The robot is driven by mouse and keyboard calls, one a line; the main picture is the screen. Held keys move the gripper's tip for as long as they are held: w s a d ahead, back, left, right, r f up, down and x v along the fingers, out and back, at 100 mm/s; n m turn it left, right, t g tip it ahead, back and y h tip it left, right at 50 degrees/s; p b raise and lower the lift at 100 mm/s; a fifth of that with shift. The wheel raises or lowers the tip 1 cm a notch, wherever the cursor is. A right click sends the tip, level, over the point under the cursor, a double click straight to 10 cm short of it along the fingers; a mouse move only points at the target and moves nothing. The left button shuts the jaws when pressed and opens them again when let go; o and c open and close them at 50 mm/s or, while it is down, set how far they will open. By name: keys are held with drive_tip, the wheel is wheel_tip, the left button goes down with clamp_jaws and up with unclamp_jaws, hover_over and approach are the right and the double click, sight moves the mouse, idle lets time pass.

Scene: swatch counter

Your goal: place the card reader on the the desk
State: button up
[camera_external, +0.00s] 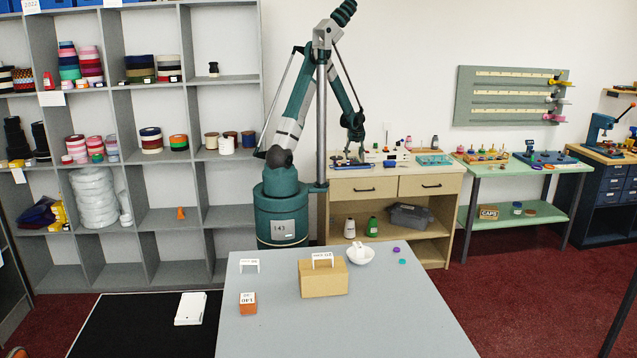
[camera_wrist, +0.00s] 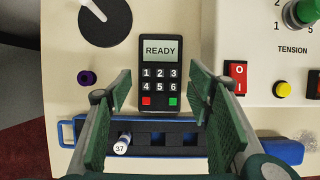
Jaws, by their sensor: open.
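The card reader (camera_wrist: 160,50) is black with a READY screen and a keypad. In the wrist view it lies on a cream surface, between and slightly beyond my gripper's green fingers. My gripper (camera_wrist: 161,95) is open, a finger on each side, with nothing held. In the external view my gripper (camera_external: 354,135) hangs low over the wooden workbench (camera_external: 440,177) at the back; I cannot make out the reader there. The grey desk (camera_external: 300,322) fills the front of the external view.
A blue tray (camera_wrist: 70,132) holding a white spool marked 37 (camera_wrist: 122,144) lies under the fingers. A switch box (camera_wrist: 264,60) stands right of the reader.

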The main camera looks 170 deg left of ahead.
sight(354, 160)
drive_tip(key=shift+p+v, duration=0.6)
drive_tip(key=shift+v, duration=1.65)
drive_tip(key=shift+w+f+p, duration=0.1)
drive_tip(key=shift+w+p, duration=0.75)
drive_tip(key=shift+w, duration=0.55)
drive_tip(key=shift+f, duration=0.1)
drive_tip(key=shift+s+f, duration=0.2)
drive_tip(key=shift+f, duration=0.35)
drive_tip(key=shift+b, duration=0.3)
drive_tip(key=shift+b+x, duration=0.85)
drive_tip(key=shift+x, duration=2.3)
